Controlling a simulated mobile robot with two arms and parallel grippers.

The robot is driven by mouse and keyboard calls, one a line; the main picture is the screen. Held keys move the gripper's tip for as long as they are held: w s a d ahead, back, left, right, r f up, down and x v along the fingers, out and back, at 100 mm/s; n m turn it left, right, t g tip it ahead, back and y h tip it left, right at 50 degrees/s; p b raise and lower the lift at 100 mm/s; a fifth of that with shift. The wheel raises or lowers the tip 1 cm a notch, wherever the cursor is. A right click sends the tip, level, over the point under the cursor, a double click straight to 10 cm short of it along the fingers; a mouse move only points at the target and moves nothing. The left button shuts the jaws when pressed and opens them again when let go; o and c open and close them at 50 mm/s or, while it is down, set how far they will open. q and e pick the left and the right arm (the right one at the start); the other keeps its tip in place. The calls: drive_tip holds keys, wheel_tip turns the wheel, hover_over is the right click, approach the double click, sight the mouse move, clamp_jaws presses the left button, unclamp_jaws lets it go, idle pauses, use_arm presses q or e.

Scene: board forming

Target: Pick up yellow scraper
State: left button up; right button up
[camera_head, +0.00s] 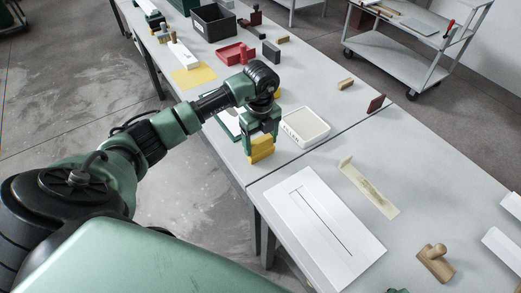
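My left gripper (262,138) points down over the near edge of the table, left of the picture's middle. The yellow scraper (261,151) shows right at its fingertips, as a small yellow block with a wider lower part. The fingers appear closed on its upper part, which they partly hide. I cannot tell whether the scraper's lower edge touches the table. My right gripper is not clearly in view; a small green patch lies at the bottom edge.
A white square-topped device (305,127) stands close to the right of the scraper. A flat white panel (322,228) and a beige trowel-like tool (369,187) lie nearer. A wooden-handled stamp (436,262) lies at the lower right.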

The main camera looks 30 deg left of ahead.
use_arm(q)
drive_tip(key=c, duration=0.6)
use_arm(e)
drive_tip(key=shift+s, duration=0.3)
use_arm(q)
drive_tip(key=shift+o, duration=0.2)
drive_tip(key=shift+r, duration=0.2)
